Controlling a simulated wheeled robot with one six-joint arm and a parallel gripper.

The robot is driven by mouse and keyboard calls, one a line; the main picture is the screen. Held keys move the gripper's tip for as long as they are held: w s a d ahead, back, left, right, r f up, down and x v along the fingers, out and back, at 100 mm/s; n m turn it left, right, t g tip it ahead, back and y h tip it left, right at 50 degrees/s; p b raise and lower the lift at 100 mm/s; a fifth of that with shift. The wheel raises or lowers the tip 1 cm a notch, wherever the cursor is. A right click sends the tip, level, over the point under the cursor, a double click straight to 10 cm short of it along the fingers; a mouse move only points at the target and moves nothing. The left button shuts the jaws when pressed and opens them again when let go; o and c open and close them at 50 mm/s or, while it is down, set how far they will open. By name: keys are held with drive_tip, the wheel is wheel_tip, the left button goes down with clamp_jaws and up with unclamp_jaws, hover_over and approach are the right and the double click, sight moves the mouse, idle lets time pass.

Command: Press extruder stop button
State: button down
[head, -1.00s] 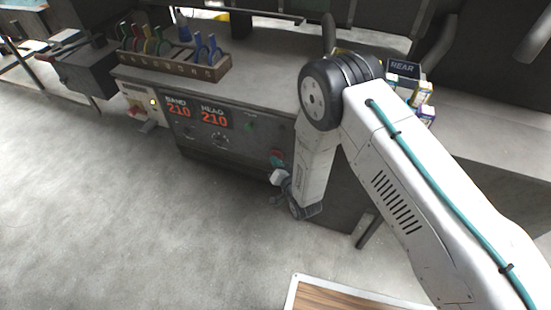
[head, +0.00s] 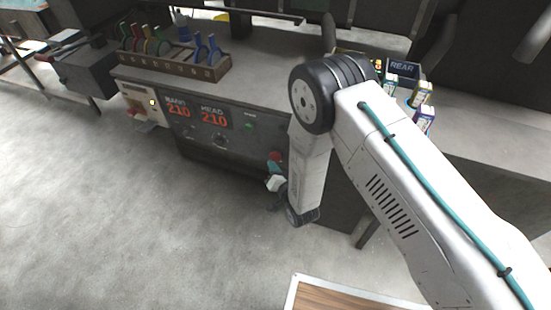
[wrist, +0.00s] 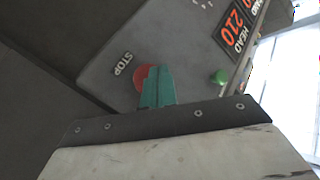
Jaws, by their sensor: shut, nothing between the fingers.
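The red stop button (wrist: 141,76) is on the grey extruder panel (wrist: 185,45), beside the word STOP, in the wrist view. My gripper (wrist: 160,72) is shut and empty, and its teal fingertips overlap the button's right part in that view. In the head view, the red button (head: 275,156) shows just above the teal fingers of my gripper (head: 273,166). The fingers point at the panel's right end. I cannot tell whether they touch the button.
A green button (wrist: 219,77) sits near the HEAD 210 display (wrist: 236,25). A tool rack (head: 185,66) stands on the bench top, with small boxes (head: 422,95) at the right. Open floor (head: 130,220) lies in front.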

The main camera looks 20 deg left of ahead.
drive_tip(key=s, duration=0.5)
drive_tip(key=shift+a, duration=0.2)
idle(0.7)
